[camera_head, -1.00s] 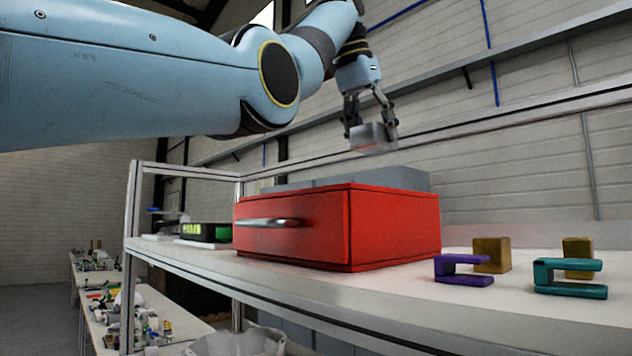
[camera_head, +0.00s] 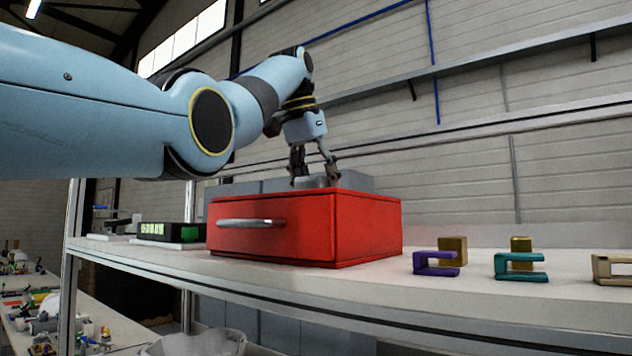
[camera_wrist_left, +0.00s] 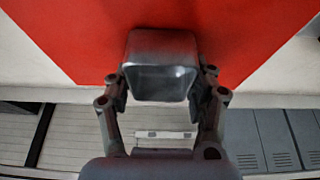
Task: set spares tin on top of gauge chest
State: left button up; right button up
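The spares tin (camera_head: 317,182) is a small grey metal box, also seen in the left wrist view (camera_wrist_left: 160,45). My left gripper (camera_head: 314,174) points down with its two fingers on either side of the tin, shut on it. The gauge chest (camera_head: 368,225) is a red box with a silver handle on its front. The tin is at the top of the chest, roughly level; its lower edge is hidden, so I cannot tell if it touches. In the left wrist view the chest's red top (camera_wrist_left: 75,35) spreads beneath the tin. My right gripper is out of view.
The chest stands on a white shelf (camera_head: 385,290). A purple clamp-shaped piece (camera_head: 430,263), a teal one (camera_head: 515,265) and a tan one (camera_head: 610,268) lie to its right, with brass blocks behind. A device with a green display (camera_head: 160,229) stands left. Grey boxes are behind.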

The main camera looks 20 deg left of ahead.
pick_arm(q)
jog(key=shift+o, duration=1.1)
jog(key=shift+d, duration=0.15)
jog(key=shift+o, duration=1)
jog(key=shift+s+d+r, duration=0.1)
jog(key=shift+r, duration=0.2)
jog(key=v, duration=1.1)
jog(key=shift+r, duration=0.35)
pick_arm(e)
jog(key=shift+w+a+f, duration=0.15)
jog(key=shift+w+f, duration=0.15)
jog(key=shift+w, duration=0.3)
pick_arm(q)
jog(key=shift+s, duration=0.1)
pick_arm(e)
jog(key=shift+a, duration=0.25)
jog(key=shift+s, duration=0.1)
